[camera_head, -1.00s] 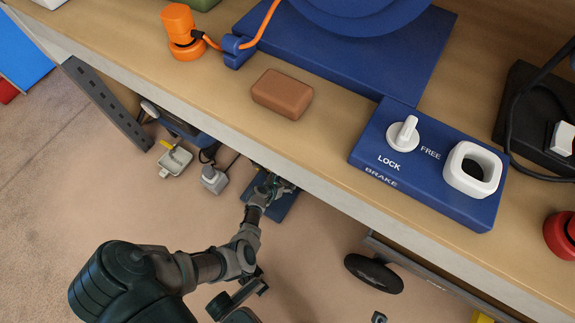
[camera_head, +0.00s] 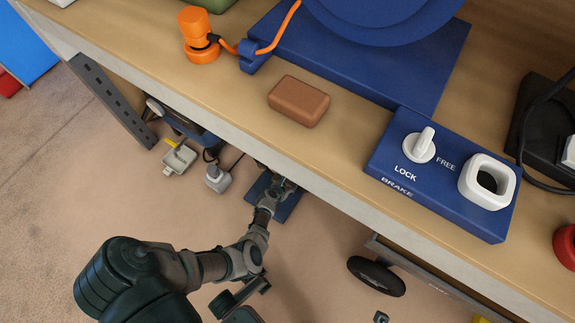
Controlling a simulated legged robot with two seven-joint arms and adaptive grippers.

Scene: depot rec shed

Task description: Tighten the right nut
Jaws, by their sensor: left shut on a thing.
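I cannot make out any nut in the head view. My left gripper (camera_head: 284,186) is low down by the bench's front edge, over a dark blue flat thing (camera_head: 288,208) on or near the floor. Its fingers are small and partly hidden under the bench edge. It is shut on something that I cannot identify. My right gripper is not in view.
The wooden bench (camera_head: 330,146) carries a brown block (camera_head: 299,101), an orange plug (camera_head: 198,38) with a cord, a large blue base (camera_head: 370,75) and a blue brake panel (camera_head: 445,205) with a white knob (camera_head: 420,147). A dark wheel (camera_head: 376,275) stands below.

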